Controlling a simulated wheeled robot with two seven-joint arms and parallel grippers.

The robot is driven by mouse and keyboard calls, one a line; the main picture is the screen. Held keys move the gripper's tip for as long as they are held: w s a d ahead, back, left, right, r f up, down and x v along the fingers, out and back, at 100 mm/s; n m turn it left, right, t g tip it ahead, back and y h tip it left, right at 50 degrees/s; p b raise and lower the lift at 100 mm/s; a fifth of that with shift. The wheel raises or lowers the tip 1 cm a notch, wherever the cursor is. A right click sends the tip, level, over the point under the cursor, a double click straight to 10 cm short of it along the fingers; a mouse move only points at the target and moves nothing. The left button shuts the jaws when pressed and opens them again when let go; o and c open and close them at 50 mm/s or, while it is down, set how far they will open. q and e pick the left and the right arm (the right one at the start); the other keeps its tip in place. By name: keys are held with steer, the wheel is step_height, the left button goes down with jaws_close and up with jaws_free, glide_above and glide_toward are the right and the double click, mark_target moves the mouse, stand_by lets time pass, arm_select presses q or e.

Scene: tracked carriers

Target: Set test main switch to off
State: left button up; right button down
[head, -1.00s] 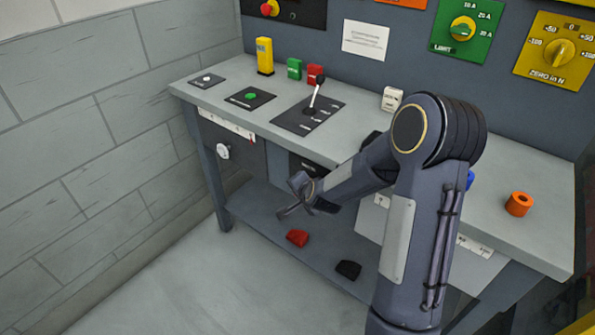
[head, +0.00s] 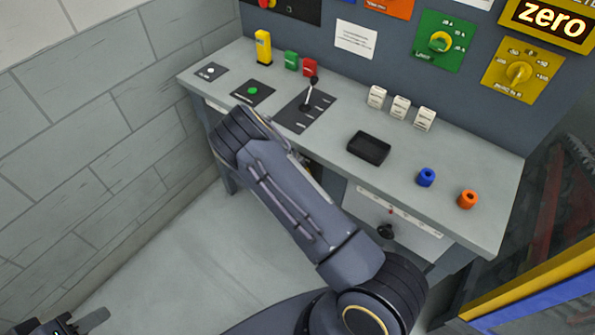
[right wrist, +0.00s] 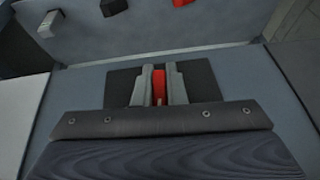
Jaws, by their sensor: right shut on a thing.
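In the right wrist view a red handle (right wrist: 158,90) stands in front of a black plate (right wrist: 205,82). I cannot read a label there, so I cannot tell its marked position. My right gripper (right wrist: 159,72) is shut on the red handle, with one grey finger on each side. In the head view my right arm hides this gripper and the handle, near the bench front. My left gripper (head: 75,324) is partly in view at the bottom left corner, away from the bench. Its finger opening is not clear.
The bench (head: 470,160) carries a black-handled lever (head: 310,92), a green button (head: 252,91), a black tray (head: 369,147), white switches (head: 400,106), and blue (head: 426,177) and orange (head: 468,199) knobs. A black knob (head: 386,231) projects from its front. Floor at left is free.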

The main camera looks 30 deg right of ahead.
steer(key=shift+g+p, duration=0.3)
steer(key=shift+p, duration=0.05)
stand_by(0.3)
steer(key=c, duration=1.5)
jaws_free()
steer(key=b+v, duration=0.1)
steer(key=v, duration=0.6)
steer(key=shift+a+r, duration=0.15)
steer(key=shift+r, duration=0.2)
